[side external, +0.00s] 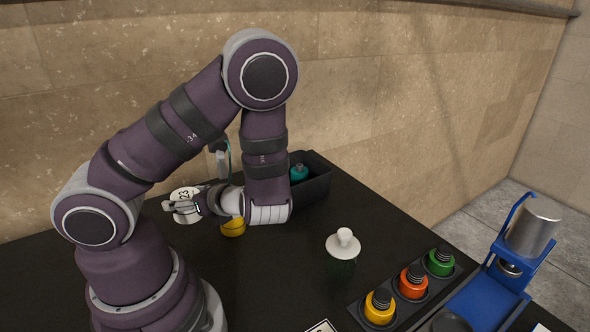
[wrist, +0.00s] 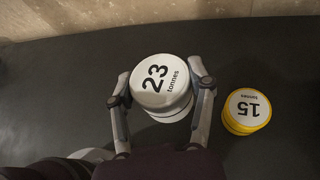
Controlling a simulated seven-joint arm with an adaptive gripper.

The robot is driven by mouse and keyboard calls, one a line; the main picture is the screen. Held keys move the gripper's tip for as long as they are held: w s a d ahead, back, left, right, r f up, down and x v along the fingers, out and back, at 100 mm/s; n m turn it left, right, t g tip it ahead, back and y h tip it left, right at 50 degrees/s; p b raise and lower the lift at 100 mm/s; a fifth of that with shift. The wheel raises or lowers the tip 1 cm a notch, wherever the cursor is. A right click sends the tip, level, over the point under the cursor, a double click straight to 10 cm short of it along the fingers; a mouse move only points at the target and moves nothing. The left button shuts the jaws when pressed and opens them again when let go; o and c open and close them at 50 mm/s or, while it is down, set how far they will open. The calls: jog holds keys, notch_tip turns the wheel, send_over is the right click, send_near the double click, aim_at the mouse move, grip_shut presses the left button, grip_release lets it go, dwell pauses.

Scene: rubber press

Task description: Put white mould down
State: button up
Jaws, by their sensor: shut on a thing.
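The white mould (wrist: 161,84) is a round piece with a white top printed "23 tonnes". In the wrist view it sits between the two fingers of my gripper (wrist: 163,92), which is shut on its sides. In the side external view the white mould (side external: 184,204) is at the left, behind my gripper (side external: 182,205), which partly hides it. The mould looks upright. I cannot tell whether its underside touches the black table.
A dark bin (side external: 316,181) holds a teal bottle (side external: 299,173). A white knobbed piece (side external: 343,244), several coloured bottles in a rack (side external: 395,318) and a blue press (side external: 490,299) stand to the right.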

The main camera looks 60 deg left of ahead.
notch_tip(320, 180, up, 7)
jog(key=shift+w+f, duration=0.1)
jog(key=w+d+f+m+t, duration=0.1)
jog(key=w+d+f+t, duration=0.1)
jog(key=w+f, duration=0.35)
notch_tip(320, 180, up, 5)
jog(key=m+t+h, duration=0.2)
jog(key=m+t, duration=0.9)
jog(key=t, duration=0.1)
send_over(372, 231)
jog(key=shift+h, duration=0.3)
notch_tip(372, 231, down, 14)
jog(key=shift+f, duration=0.25)
jog(key=shift+f, duration=0.1)
